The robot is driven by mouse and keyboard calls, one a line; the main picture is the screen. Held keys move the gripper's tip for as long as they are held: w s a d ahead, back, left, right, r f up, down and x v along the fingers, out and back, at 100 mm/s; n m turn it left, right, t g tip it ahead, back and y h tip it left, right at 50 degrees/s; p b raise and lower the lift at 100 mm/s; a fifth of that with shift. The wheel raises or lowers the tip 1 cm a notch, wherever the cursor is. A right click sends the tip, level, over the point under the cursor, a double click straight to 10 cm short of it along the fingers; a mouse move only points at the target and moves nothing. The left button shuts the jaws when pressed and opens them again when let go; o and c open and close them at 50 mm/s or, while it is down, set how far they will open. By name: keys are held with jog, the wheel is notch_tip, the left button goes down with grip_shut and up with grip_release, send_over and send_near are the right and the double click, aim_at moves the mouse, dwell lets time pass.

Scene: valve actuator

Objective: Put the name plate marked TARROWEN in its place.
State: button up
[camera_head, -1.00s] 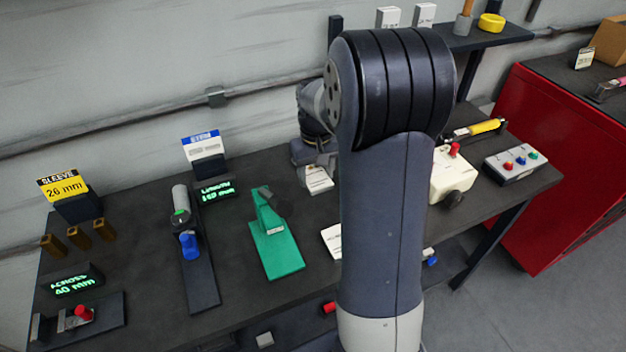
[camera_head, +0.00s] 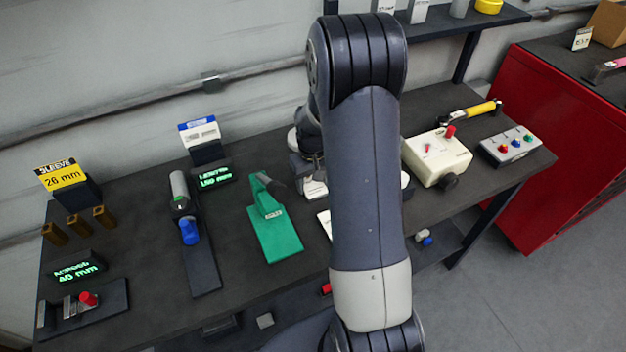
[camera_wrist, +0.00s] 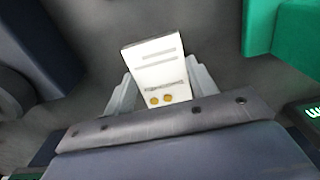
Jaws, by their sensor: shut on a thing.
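My gripper (camera_wrist: 163,95) is shut on a white piece (camera_wrist: 153,62) with grey lines and two brass-coloured dots. Its lettering is too blurred to read, so I cannot tell whether it says TARROWEN. In the head view a white piece (camera_head: 315,189) shows at my gripper, behind the green stand. My arm hides much of the middle of the table. A white card or plate (camera_head: 325,223) lies right of the green stand, partly hidden by my arm; its marking is not legible. No place for the name plate can be made out for certain.
The green stand (camera_head: 275,237) is beside my gripper, and its green part shows in the wrist view (camera_wrist: 295,35). A cylinder fixture (camera_head: 203,270) stands left. A cream box (camera_head: 437,158) and a button box (camera_head: 515,144) stand right. Dark tabletop lies open between them.

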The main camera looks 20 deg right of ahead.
aim_at(313, 185)
jog(key=shift+f, duration=0.2)
jog(key=o, duration=1.1)
jog(key=shift+r, duration=0.2)
notch_tip(313, 185, up, 12)
jog(key=shift+r+b, duration=0.1)
jog(key=shift+b, duration=0.45)
